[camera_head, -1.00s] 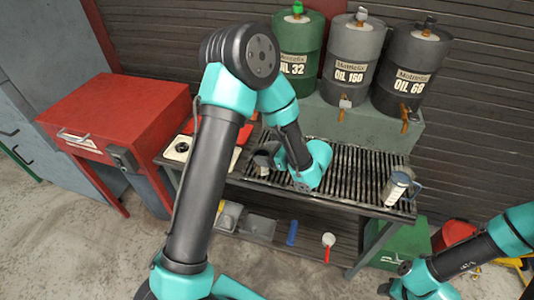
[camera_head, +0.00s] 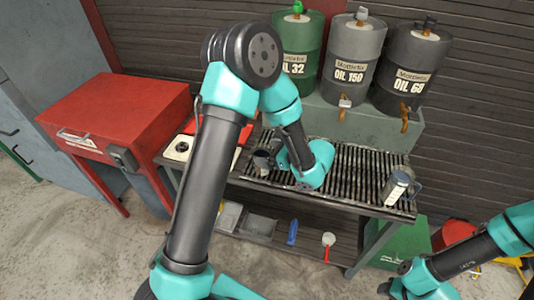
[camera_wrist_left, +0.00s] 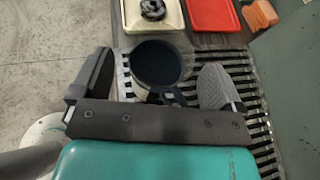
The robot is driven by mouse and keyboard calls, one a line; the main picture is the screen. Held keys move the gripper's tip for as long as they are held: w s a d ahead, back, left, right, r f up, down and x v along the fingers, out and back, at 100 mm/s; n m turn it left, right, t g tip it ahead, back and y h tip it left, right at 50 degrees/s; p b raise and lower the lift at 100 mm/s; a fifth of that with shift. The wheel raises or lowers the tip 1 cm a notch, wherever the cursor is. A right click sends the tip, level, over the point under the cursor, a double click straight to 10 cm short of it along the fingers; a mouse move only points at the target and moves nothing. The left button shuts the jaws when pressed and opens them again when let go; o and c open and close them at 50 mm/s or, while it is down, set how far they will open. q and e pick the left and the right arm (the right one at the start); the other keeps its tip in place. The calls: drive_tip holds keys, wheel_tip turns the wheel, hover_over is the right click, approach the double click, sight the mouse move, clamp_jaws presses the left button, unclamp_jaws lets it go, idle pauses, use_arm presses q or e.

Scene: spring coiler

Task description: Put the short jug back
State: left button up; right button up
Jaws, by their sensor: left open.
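The short jug (camera_head: 262,163) is a small grey vessel with a dark inside. It stands at the left end of the slatted grate (camera_head: 350,170) in the head view. In the left wrist view the short jug (camera_wrist_left: 157,62) shows from above, with its handle toward my gripper. My left gripper (camera_wrist_left: 156,64) is open, with one finger on each side of the jug and visible gaps to both. My left wrist partly hides this area in the head view. A taller metal jug (camera_head: 397,187) stands at the grate's right end.
Three oil drums (camera_head: 350,58) with taps stand behind the grate. A red tray (camera_wrist_left: 213,14) and a cream square dish (camera_wrist_left: 152,14) lie beyond the jug. A red cabinet (camera_head: 115,115) stands at left. The middle of the grate is mostly clear.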

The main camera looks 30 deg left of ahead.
use_arm(q)
drive_tip(key=v, duration=1.1)
idle(0.4)
drive_tip(key=s+a+f+n+g+h, duration=0.35)
drive_tip(key=s+f+n+h, duration=0.2)
drive_tip(key=s+f, duration=0.35)
drive_tip(key=s+a+f+n+g+h, duration=0.2)
drive_tip(key=s+f+n+g+h, duration=0.2)
drive_tip(key=s+f+h, duration=0.4)
wheel_tip(320, 180, down, 10)
drive_tip(key=d+n+t+h, duration=0.1)
drive_tip(key=n+t+h, duration=0.2)
drive_tip(key=n+t, duration=0.5)
drive_tip(key=shift+w+d+f+n+h, duration=0.25)
drive_tip(key=shift+w+d+n+h, duration=0.15)
drive_tip(key=shift+n, duration=0.75)
